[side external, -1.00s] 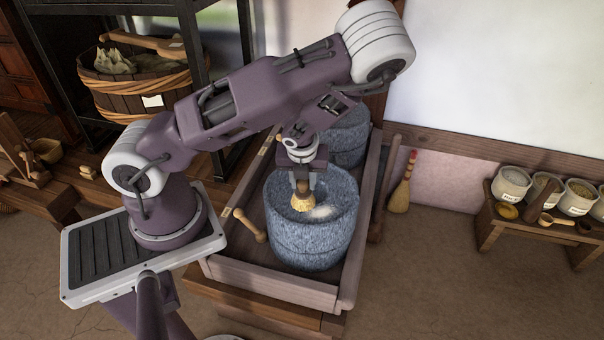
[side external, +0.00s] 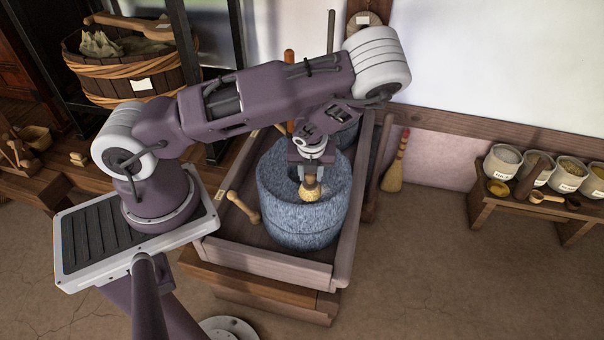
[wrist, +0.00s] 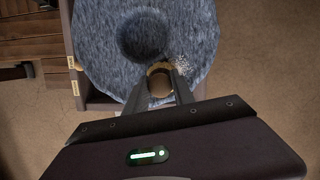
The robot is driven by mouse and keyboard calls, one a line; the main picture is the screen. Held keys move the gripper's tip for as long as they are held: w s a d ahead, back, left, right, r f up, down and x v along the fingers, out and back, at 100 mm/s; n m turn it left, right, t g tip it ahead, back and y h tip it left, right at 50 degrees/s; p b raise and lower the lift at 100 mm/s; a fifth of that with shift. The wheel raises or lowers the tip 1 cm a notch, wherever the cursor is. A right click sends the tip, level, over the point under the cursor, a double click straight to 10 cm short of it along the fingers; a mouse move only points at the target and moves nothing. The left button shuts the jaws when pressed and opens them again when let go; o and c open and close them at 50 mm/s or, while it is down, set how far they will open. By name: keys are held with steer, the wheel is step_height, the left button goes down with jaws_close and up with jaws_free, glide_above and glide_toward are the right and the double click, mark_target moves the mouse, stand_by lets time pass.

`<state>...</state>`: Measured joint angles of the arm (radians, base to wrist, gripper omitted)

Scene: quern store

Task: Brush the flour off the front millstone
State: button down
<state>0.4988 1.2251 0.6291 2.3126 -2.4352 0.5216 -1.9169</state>
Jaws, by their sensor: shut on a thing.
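The front millstone (side external: 290,226) is a grey, speckled round stone in a wooden trough (side external: 262,276). In the wrist view the millstone (wrist: 95,50) fills the top middle, with a dark round hollow in it. My gripper (side external: 310,180) is shut on a pale brush (side external: 313,194) with a round wooden handle, low over the millstone's top. In the wrist view the brush (wrist: 160,86) sits between the fingers near the stone's lower edge. White flour specks (wrist: 182,63) lie just up and right of it. I cannot tell whether the bristles touch the stone.
A second millstone (side external: 347,138) stands behind, partly hidden by my arm. A wooden mallet (side external: 243,207) lies along the trough's left side. A small broom (side external: 394,172) leans at the wall. Jars (side external: 502,162) stand on a low bench at right. The floor between is clear.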

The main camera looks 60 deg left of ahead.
steer(key=shift+w+d, duration=0.25)
steer(key=shift+w, duration=0.8)
steer(key=shift+w+d, duration=0.2)
steer(key=shift+w, duration=0.9)
steer(key=shift+w+d, duration=0.25)
steer(key=shift+w, duration=0.8)
steer(key=shift+s+a, duration=0.4)
steer(key=shift+s, duration=1.35)
steer(key=shift+s+a, duration=0.35)
steer(key=shift+s, duration=1.4)
steer(key=shift+s+a, duration=0.4)
steer(key=shift+s, duration=1.35)
step_height(320, 180, up, 8)
steer(key=shift+r, duration=0.15)
steer(key=shift+w+a, duration=0.1)
